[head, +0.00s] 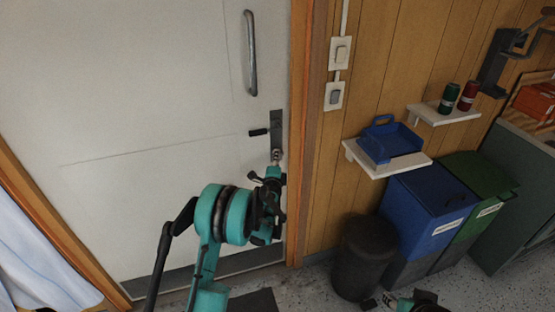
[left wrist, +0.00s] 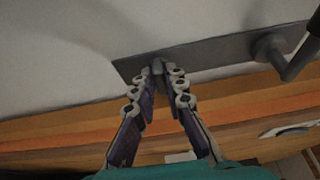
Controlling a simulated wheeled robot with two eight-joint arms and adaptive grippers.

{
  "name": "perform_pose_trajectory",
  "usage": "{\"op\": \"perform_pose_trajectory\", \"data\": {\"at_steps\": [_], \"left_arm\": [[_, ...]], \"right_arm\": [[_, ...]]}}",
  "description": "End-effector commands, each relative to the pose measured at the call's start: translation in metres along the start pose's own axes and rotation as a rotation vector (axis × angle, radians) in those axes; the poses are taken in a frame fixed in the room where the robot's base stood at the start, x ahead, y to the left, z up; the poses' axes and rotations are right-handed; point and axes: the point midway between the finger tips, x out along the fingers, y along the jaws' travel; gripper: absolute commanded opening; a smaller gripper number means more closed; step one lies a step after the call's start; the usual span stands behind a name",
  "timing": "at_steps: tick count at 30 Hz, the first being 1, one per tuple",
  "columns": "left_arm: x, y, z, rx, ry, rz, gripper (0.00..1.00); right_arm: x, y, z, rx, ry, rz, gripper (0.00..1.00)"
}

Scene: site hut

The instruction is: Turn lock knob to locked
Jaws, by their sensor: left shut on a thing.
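The white door (head: 150,120) stands closed, with a dark lock plate (head: 277,118) near its right edge. A dark lever handle (head: 258,132) sticks out to the left from the plate. My left gripper (head: 276,157) is at the plate's lower end, below the lever. In the left wrist view its fingers (left wrist: 159,72) are shut on the small grey lock knob (left wrist: 158,66) at the end of the plate (left wrist: 210,52). The fingers hide most of the knob, so I cannot tell its turn. My right gripper (head: 400,302) shows only partly at the bottom edge.
A wooden door frame (head: 307,130) borders the door on the right, with two light switches (head: 340,52) beyond it. A black bin (head: 362,255), a blue bin (head: 432,205) and a shelf with a blue tray (head: 388,140) stand right. A long pull handle (head: 251,55) is above.

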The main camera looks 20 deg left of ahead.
Motion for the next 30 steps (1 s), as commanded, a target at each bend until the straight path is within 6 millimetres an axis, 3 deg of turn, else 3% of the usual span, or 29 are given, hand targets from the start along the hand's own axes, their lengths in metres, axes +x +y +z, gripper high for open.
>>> {"op": "perform_pose_trajectory", "data": {"at_steps": [17, 18, 20, 30], "left_arm": [[0.0, -0.0016, -0.0058, -0.027, 0.011, -0.011, 0.0], [0.0, -0.0017, -0.0059, -0.027, 0.011, -0.011, 0.14], [0.0, -0.0016, -0.0053, -0.027, 0.01, -0.011, 0.3], [-0.0015, -0.0006, -0.0021, -0.027, 0.004, -0.011, 0.33]], "right_arm": [[0.001, 0.0, 0.0007, 0.0, 0.0, 0.0, 0.41], [0.001, 0.0, 0.0007, 0.0, 0.0, 0.0, 0.41], [0.001, 0.0, 0.0007, 0.0, 0.0, 0.0, 0.41], [0.0006, -0.0042, 0.0004, -0.004, 0.0, 0.003, 0.41]]}}
